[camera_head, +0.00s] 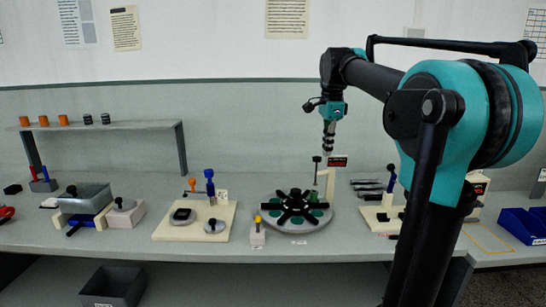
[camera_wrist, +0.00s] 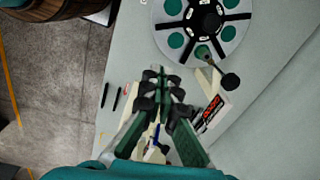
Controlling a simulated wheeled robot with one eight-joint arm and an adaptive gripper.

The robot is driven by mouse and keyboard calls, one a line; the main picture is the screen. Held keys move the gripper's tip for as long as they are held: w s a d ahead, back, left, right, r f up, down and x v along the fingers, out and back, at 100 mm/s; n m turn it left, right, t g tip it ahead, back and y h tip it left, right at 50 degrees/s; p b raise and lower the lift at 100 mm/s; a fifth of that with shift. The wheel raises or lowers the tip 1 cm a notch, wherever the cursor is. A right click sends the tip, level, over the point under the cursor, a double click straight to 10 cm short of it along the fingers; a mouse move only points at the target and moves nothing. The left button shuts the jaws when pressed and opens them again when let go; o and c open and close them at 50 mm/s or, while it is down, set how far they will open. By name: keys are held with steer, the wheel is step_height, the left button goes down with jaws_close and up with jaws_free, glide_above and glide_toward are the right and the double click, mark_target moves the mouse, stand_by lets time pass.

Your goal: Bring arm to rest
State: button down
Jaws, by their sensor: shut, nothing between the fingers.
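My gripper (camera_head: 328,150) points down above the bench, over the area just right of the round turntable (camera_head: 272,221). Its fingers are together with nothing between them. In the wrist view my gripper (camera_wrist: 156,75) shows over the bench top, with the turntable (camera_wrist: 178,10) at the upper right. My arm bends from the teal joint at the right across to the wrist, clear of the bench.
A cream post with a black and red sign (camera_head: 337,162) stands close below my gripper. A cream fixture board (camera_head: 165,232) with a blue-handled clamp is left of the turntable. A shelf (camera_head: 110,127) holds orange and dark spools. Blue bins (camera_head: 520,228) stand at the right.

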steer(key=s+f+n+t, duration=0.1)
steer(key=s+f+n, duration=0.4)
steer(key=f, duration=0.6)
steer(key=s+d+f+n+t, duration=0.1)
steer(key=s+f+n, duration=0.4)
steer(key=s+f, duration=0.5)
steer(key=s+d+f+n+t, duration=0.1)
steer(key=s+f+n, duration=0.5)
steer(key=f, duration=0.8)
steer(key=shift+s+t, duration=0.3)
steer(key=shift+s, duration=0.6)
steer(key=shift+a, duration=0.1)
stand_by(0.4)
